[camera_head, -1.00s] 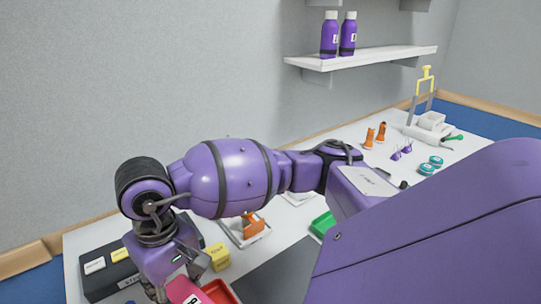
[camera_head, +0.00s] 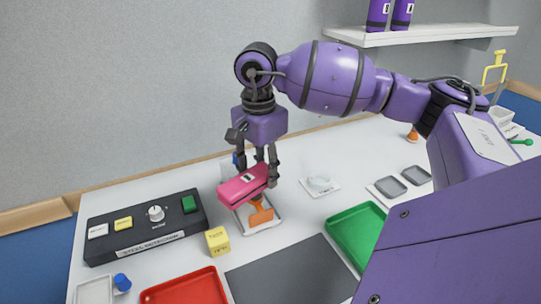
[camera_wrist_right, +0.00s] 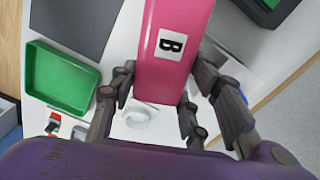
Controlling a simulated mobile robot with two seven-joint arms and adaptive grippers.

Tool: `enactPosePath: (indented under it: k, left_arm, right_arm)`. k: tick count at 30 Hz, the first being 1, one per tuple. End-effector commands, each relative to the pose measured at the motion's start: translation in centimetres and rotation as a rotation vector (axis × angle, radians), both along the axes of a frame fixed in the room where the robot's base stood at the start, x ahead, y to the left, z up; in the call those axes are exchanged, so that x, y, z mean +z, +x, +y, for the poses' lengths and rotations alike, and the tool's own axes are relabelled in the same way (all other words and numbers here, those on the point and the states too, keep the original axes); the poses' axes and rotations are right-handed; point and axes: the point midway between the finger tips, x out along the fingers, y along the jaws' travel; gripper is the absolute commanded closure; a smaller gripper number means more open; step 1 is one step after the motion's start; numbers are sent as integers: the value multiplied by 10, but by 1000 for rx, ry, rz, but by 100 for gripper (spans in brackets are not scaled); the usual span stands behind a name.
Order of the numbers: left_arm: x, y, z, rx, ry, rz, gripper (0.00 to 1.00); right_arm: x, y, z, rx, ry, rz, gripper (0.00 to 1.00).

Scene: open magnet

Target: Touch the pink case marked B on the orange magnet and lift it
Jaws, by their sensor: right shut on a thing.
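The pink case (camera_head: 238,190), with a white label marked B in the right wrist view (camera_wrist_right: 153,30), is held by my right gripper (camera_head: 257,168). The gripper's fingers are shut on it from both sides. The case is tilted and up off the table. The orange magnet (camera_head: 261,214) stands on a pale square plate (camera_head: 271,225) just below the case's right end. The two overlap in the head view, and I cannot tell whether they touch. The magnet does not show clearly in the right wrist view. My left gripper is not in view.
A yellow block (camera_head: 217,240) stands left of the plate. A black steel-detector box (camera_head: 145,240) is at the left. A red tray (camera_head: 187,290) is in front and a green tray (camera_head: 358,236) is to the right. A dark mat (camera_head: 290,272) lies empty between the trays.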

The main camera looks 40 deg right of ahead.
Motion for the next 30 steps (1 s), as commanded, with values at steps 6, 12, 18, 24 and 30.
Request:
enactPosePath:
  k: [6,12,18,24,30]
  left_arm:
    - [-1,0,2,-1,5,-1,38]
    - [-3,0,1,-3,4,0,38]
    - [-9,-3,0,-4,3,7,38]
    - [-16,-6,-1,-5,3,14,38]
    - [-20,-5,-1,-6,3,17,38]
  right_arm:
    - [19,10,-32,-304,8,-17,85]
    - [14,11,-34,-332,8,-17,85]
    - [-1,10,-34,-329,7,-14,85]
    - [-21,10,-34,-328,6,-14,85]
    - [-37,10,-34,-328,7,-16,85]
